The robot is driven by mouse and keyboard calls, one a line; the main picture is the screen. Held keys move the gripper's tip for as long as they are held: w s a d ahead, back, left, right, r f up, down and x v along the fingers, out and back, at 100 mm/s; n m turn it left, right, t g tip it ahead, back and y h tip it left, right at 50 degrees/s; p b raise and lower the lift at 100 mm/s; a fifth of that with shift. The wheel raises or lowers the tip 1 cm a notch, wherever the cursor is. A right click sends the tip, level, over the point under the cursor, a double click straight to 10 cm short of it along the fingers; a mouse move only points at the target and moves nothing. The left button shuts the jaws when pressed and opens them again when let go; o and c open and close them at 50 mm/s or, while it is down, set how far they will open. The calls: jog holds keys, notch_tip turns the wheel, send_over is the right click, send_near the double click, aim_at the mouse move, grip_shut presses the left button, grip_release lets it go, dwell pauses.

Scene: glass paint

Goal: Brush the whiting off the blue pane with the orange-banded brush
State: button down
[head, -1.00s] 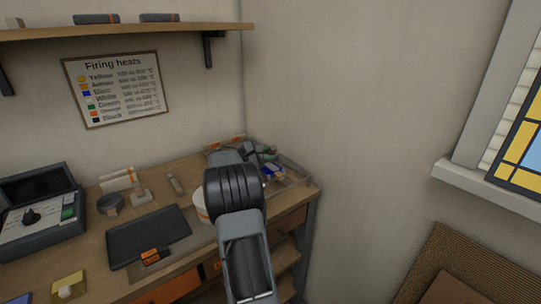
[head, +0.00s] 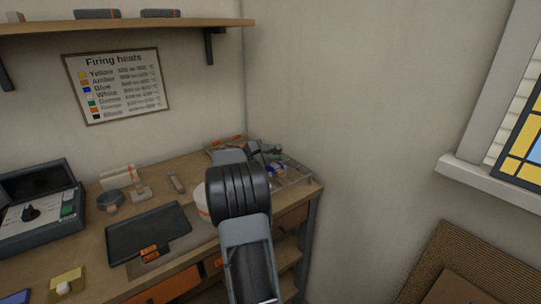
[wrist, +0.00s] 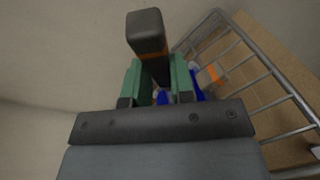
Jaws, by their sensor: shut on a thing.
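My gripper (wrist: 157,72) has its green fingers shut on a dark, block-ended brush (wrist: 148,32) with an orange band. The brush's lower end is hidden behind the fingers. In the head view my gripper (head: 262,152) is over the wire rack at the back right of the bench, partly hidden by my arm. Blue and white things show behind the fingers in the wrist view; I cannot tell what they are. A blue flat piece (head: 16,297), perhaps the blue pane, shows only by its edge at the bottom left of the head view. I cannot make out whiting on it.
The wire rack (head: 292,176) has raised rails; a pale, orange-banded thing (wrist: 211,75) lies beside them. On the bench are a white tub (head: 201,203), a dark tray (head: 148,236), a control box (head: 38,215) and a yellow piece (head: 66,278). A wall closes the right side.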

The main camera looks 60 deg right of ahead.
aim_at(278, 152)
jog(key=shift+s+a+b, duration=0.25)
jog(key=shift+s+b, duration=0.1)
jog(key=shift+s, duration=0.4)
jog(key=shift+s+a+b, duration=0.25)
jog(key=shift+s+b, duration=0.1)
jog(key=shift+s, duration=0.35)
jog(key=shift+r+p, duration=0.4)
jog(key=shift+r, duration=0.15)
jog(key=shift+w+d+r+p, duration=0.15)
jog(key=shift+w+p, duration=0.15)
jog(key=shift+w, duration=0.1)
jog(key=w+p, duration=0.1)
jog(key=w, duration=0.1)
jog(key=w+d+p, duration=0.1)
jog(key=shift+w+d, duration=0.15)
jog(key=shift+w, duration=0.25)
jog(key=shift+w+d+p, duration=0.25)
jog(key=shift+w+p, duration=0.15)
jog(key=shift+w, duration=0.35)
jog(key=shift+f, duration=0.2)
jog(key=shift+f+b, duration=0.25)
jog(key=shift+b, duration=0.1)
jog(key=shift+f, duration=0.25)
